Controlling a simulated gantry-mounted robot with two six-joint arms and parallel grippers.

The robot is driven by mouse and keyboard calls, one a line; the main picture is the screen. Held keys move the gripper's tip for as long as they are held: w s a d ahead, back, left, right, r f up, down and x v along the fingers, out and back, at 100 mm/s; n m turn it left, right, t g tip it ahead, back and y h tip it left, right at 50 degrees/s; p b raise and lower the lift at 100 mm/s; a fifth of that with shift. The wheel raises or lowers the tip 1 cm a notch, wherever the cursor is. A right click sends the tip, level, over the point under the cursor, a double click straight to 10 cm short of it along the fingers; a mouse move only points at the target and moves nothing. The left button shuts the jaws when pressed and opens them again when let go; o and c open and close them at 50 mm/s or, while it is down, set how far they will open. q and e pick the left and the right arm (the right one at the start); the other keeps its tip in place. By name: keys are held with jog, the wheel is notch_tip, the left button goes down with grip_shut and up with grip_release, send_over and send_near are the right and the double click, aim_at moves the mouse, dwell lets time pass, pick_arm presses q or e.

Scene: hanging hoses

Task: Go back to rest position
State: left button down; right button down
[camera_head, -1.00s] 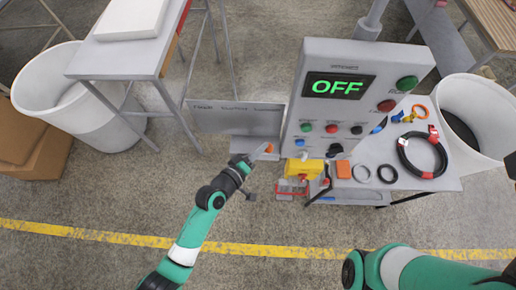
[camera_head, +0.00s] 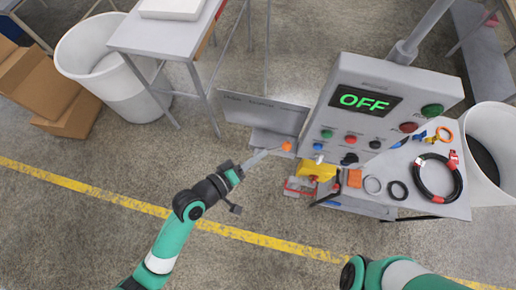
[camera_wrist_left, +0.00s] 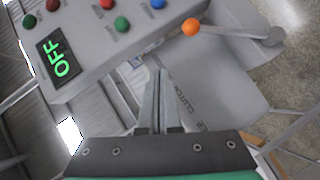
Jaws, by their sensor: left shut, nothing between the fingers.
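My left gripper (camera_head: 251,163) is in front of the control box, at its lower left, in the head view. It is shut and empty. In the left wrist view its two fingers (camera_wrist_left: 157,80) lie together, pointing toward the grey panel under the box. The control box (camera_head: 379,105) has a green OFF display and several coloured buttons. An orange ball-shaped knob (camera_head: 286,146) shows just beyond the fingertips in the head view; in the wrist view the knob (camera_wrist_left: 191,26) is right of the fingers, apart from them. The right gripper is out of view; only part of my right arm shows at the bottom.
A grey table (camera_head: 455,209) right of the box holds a black coiled hose (camera_head: 461,179), rings and an orange block. White bins (camera_head: 119,92) stand at left and right. A second table (camera_head: 150,38) is at the back left. The floor at the lower left is open.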

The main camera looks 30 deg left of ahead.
pick_arm(q)
jog(key=shift+r, duration=0.1)
dwell(0.4)
jog(key=w+r+m+t+h+p, duration=0.1)
jog(key=w+r+m+t, duration=0.2)
jog(key=r, duration=1.3)
jog(key=w+r+t, duration=0.4)
jog(key=w+r, duration=0.2)
jog(key=r, duration=1)
jog(key=s+a+r+m+t+y, duration=0.15)
jog(key=s+r, duration=0.25)
jog(key=r, duration=0.5)
jog(key=s+a+r+m+t+y, duration=0.1)
jog(key=s+a+r+m+t, duration=0.2)
jog(key=r, duration=0.6)
jog(key=s+a+r+m+t+y, duration=0.1)
jog(key=s+a+r+t, duration=0.15)
jog(key=s+r, duration=0.4)
notch_tip(320, 180, down, 45)
jog(key=w+m+b, duration=0.1)
jog(key=w+b, duration=0.1)
jog(key=b, duration=4.4)
jog(key=shift+w+y, duration=0.25)
jog(key=shift+y, duration=0.2)
jog(key=shift+d+f+y, duration=0.1)
jog(key=shift+d+y, duration=0.05)
jog(key=shift+y, duration=0.15)
